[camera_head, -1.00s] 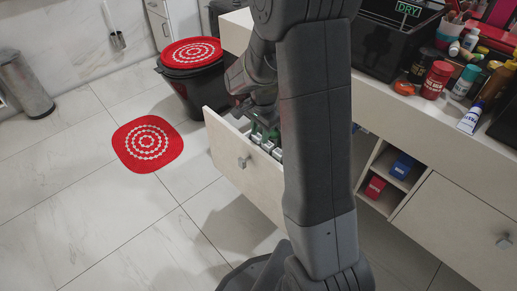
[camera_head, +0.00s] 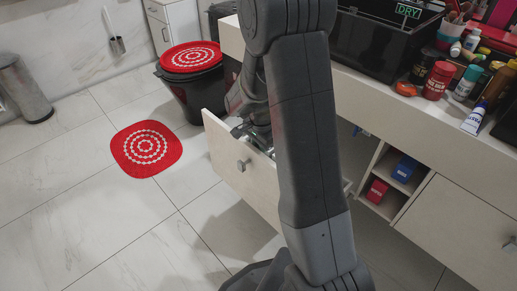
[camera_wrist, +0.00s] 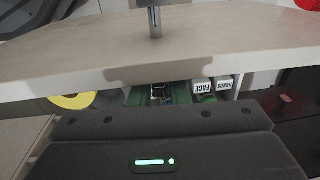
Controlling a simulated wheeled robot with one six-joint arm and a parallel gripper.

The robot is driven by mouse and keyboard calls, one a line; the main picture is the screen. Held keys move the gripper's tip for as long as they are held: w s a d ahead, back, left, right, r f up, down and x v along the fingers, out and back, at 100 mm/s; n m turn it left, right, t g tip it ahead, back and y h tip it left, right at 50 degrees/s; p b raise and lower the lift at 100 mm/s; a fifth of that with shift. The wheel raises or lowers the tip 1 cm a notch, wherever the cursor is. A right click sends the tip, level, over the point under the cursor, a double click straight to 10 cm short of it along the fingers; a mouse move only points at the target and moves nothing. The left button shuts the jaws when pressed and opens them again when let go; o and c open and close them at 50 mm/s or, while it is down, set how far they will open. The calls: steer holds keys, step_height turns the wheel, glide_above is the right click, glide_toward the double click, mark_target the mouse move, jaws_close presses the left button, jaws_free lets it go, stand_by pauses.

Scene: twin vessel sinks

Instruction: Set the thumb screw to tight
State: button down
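I cannot make out the thumb screw in either view. My gripper (camera_head: 260,138) is low at the open drawer (camera_head: 238,172), beside its front panel and mostly hidden by my arm in the head view. In the wrist view its dark body fills the bottom, with a lit green bar. Its fingertips are not clearly shown, so I cannot tell whether it is open or shut. Beyond the body, inside the drawer, are green parts (camera_wrist: 138,97) with small dark and metallic details between them; I cannot tell what they belong to.
In the wrist view, the drawer's pale front (camera_wrist: 220,45) with its metal knob (camera_wrist: 155,22) crosses above my gripper. White boxes (camera_wrist: 203,87) marked FACE and HANDS and a yellow ring (camera_wrist: 72,101) lie beyond. A red-lidded bin (camera_head: 190,75) stands close by.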

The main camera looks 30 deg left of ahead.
steer(key=shift+r+p, duration=0.15)
steer(key=shift+p, duration=0.5)
steer(key=shift+a+h+p, duration=0.15)
steer(key=shift+h+p, duration=0.35)
steer(key=shift+p, duration=0.05)
steer(key=c, duration=1.5)
jaws_free()
step_height(320, 180, up, 14)
steer(key=p, duration=0.3)
steer(key=shift+w+f+p, duration=0.1)
steer(key=shift+f+p, duration=0.15)
steer(key=shift+p, duration=0.1)
